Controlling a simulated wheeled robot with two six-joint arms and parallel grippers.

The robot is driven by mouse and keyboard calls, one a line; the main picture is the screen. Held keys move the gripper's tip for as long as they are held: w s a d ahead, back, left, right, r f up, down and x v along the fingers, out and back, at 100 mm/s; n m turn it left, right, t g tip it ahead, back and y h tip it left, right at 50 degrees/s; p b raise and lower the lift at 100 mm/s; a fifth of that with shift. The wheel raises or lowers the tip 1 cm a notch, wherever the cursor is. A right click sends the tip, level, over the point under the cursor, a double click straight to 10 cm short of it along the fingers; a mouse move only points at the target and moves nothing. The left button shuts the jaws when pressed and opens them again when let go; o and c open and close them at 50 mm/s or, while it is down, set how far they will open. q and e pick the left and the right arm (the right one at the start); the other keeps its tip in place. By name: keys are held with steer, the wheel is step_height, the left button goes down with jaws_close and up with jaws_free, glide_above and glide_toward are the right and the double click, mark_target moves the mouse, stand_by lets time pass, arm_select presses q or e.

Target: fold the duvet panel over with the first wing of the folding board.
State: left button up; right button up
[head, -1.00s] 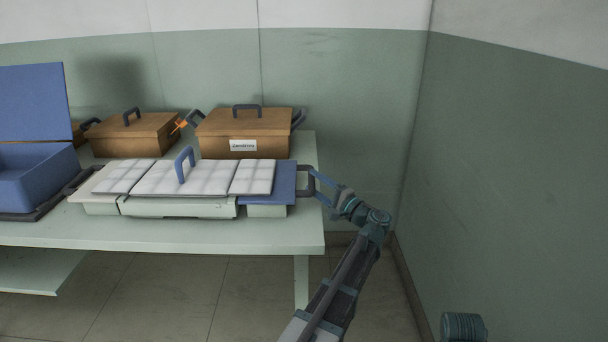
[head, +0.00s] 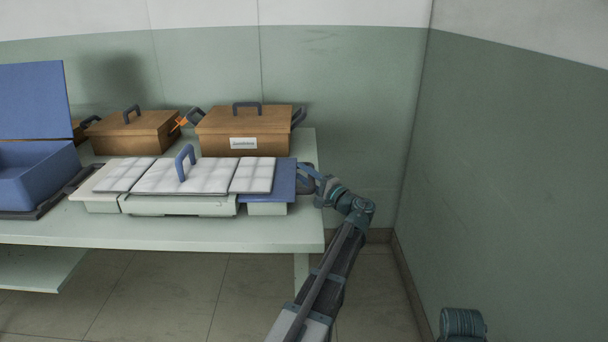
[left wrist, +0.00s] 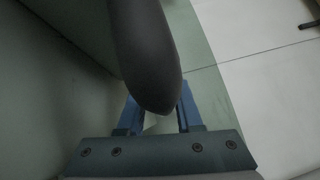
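The white quilted duvet panel (head: 180,176) lies flat in three sections across the folding board (head: 180,207) on the table. A blue wing (head: 281,183) shows bare at the board's right end, with a dark handle (head: 306,172) at its outer edge. My left gripper (head: 311,180) is at this handle, its blue fingers apart. In the left wrist view the dark handle (left wrist: 148,55) covers much of the space between the fingers (left wrist: 160,115); whether they touch it I cannot tell. A blue upright handle (head: 186,160) stands at the middle section.
An open blue case (head: 40,175) is at the left. Walls close in the back and right; the floor right of the table (head: 285,240) is free.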

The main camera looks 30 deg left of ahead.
arm_select(q)
jaws_close()
steer(key=shift+w+r, duration=0.1)
stand_by(0.9)
